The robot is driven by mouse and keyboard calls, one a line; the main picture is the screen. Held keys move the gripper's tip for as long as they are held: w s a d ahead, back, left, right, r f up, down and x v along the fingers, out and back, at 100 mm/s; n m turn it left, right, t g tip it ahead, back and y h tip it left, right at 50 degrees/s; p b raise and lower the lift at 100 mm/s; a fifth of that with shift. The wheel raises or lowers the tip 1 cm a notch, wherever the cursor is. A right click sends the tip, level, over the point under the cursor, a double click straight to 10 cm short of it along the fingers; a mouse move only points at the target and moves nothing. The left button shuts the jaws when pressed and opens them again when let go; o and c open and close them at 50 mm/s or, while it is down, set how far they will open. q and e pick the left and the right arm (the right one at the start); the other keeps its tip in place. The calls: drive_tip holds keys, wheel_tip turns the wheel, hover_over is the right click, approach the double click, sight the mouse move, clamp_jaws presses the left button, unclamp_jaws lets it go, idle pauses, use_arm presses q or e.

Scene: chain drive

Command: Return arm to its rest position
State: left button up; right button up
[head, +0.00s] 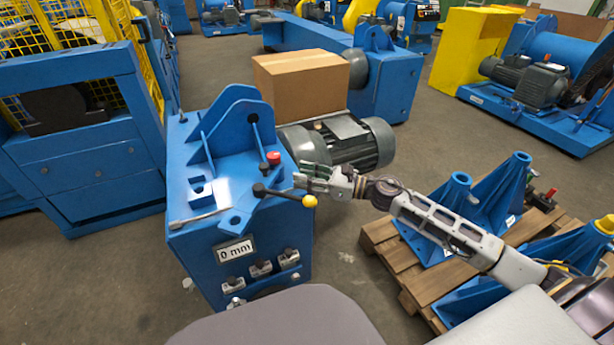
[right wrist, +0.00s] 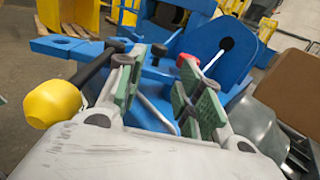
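My right arm reaches in from the right in the head view. Its gripper (head: 305,178) hangs over the right edge of the blue machine (head: 199,256), just above a black lever with a yellow knob (head: 310,201). In the right wrist view the two green-padded fingers (right wrist: 160,88) stand apart with nothing held between them. The yellow knob (right wrist: 52,103) and its black lever lie outside the fingers, on the left. Whether a finger touches the lever I cannot tell. My left gripper is not in view.
A red button (head: 273,158) sits behind the lever. A grey motor (head: 350,143) and a cardboard box (head: 300,84) stand behind the gripper. Blue stands on a wooden pallet (head: 421,285) lie below my right arm. A display on the machine front reads 0 mm.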

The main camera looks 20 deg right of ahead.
drive_tip(key=shift+s+d, duration=0.15)
drive_tip(key=shift+m, duration=0.3)
idle(0.5)
